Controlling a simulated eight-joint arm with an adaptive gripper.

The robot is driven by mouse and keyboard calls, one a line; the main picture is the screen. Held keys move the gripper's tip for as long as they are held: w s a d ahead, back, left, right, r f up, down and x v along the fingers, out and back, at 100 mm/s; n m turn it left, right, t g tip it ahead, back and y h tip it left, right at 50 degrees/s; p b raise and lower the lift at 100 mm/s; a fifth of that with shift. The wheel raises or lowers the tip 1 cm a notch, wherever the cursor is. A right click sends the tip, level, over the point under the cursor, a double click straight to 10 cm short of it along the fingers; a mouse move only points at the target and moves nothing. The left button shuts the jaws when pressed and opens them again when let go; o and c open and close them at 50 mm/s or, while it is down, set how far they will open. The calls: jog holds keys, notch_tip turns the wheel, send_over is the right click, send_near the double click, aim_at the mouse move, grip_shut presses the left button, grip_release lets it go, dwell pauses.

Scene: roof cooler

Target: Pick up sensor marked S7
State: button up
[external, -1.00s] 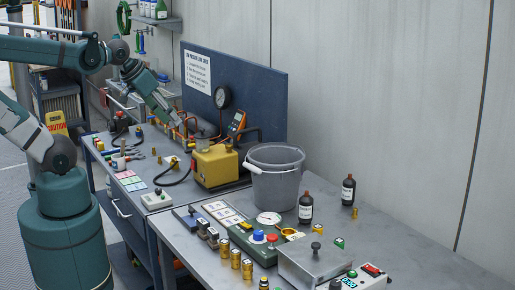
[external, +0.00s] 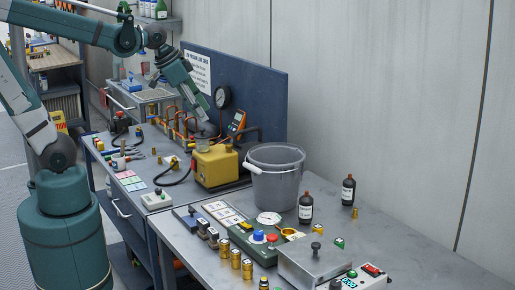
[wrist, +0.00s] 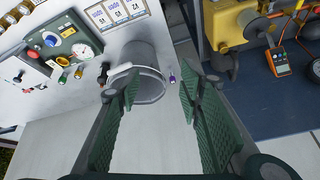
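Several brass cylindrical parts (external: 235,259) stand at the front edge of the near bench. I cannot read any S7 mark, so I cannot tell which one is that sensor. My gripper (external: 207,117) is up high in front of the blue back panel, well away from these parts. In the wrist view its two green ribbed fingers (wrist: 160,92) are spread wide with nothing held between them.
The grey bucket (external: 275,177) stands mid-bench beside the yellow pump (external: 214,166). Two dark bottles (external: 305,207) stand to its right. A green gauge panel (external: 262,237) and a metal box (external: 315,261) occupy the front. The right bench surface (external: 410,240) is clear.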

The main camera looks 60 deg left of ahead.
jog(key=w+d+f+m+g, duration=0.15)
jog(key=w+d+m, duration=0.25)
jog(key=w+d, duration=0.45)
jog(key=m+g+p, duration=0.3)
jog(key=m+g, duration=0.2)
jog(key=m, duration=0.7)
send_over(318, 226)
jog(key=a, duration=0.1)
jog(key=shift+t, duration=0.25)
notch_tip(318, 226, down, 20)
jog(key=shift+w+a+r, duration=0.1)
jog(key=shift+a, duration=0.05)
jog(key=shift+d+f, duration=0.25)
jog(key=shift+d, duration=0.05)
jog(key=shift+f, duration=0.15)
jog(key=shift+d+f, duration=0.1)
jog(key=shift+f, duration=1.05)
